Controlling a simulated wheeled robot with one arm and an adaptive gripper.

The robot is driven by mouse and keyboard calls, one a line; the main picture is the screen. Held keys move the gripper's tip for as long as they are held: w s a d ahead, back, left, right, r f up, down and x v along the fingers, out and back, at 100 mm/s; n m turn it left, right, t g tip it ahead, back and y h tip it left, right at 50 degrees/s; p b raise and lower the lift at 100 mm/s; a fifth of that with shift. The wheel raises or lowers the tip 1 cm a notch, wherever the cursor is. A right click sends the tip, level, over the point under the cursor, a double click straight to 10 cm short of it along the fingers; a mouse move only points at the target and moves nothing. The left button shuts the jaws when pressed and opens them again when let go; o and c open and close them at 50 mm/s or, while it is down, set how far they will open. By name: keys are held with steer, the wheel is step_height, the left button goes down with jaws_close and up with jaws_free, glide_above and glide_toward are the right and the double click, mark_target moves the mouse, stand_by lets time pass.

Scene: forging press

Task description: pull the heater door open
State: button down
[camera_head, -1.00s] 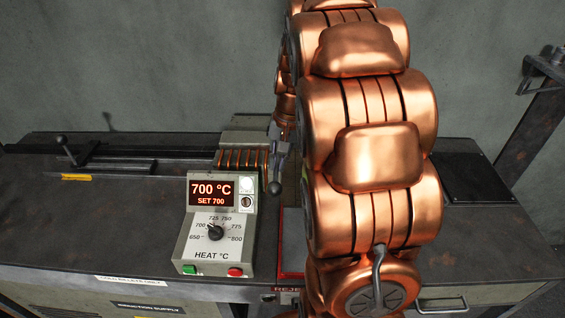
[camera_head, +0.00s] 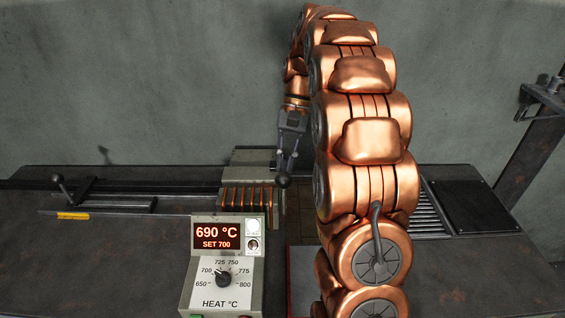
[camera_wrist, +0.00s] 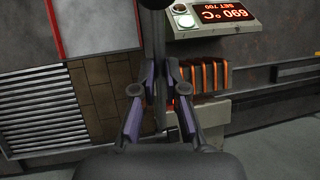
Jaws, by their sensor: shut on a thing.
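The heater (camera_head: 247,199) is a pale grey block with glowing orange coils, behind the control box; its coils also show in the wrist view (camera_wrist: 208,77). A dark handle bar (camera_wrist: 160,75) with a ball end stands at the heater's right side. Its ball (camera_head: 283,181) shows in the head view, just right of the coils. My gripper (camera_head: 291,145) points down beside the heater. In the wrist view my gripper (camera_wrist: 160,95) has its fingers on both sides of the bar, shut on it. I cannot make out the door panel clearly.
The control box (camera_head: 222,270) reads 690 °C, set 700, in front of the heater. A rail with a lever (camera_head: 63,187) lies left. A roller strip (camera_head: 433,210) and dark plate (camera_head: 468,204) lie right. A dark post (camera_head: 530,150) stands far right.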

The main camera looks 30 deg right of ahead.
steer(key=shift+w+d+r+g+p, duration=0.35)
steer(key=shift+w+r+p, duration=0.25)
steer(key=shift+p, duration=0.15)
steer(key=c, duration=1.2)
jaws_free()
steer(key=shift+s+f, duration=0.1)
steer(key=shift+f, duration=0.05)
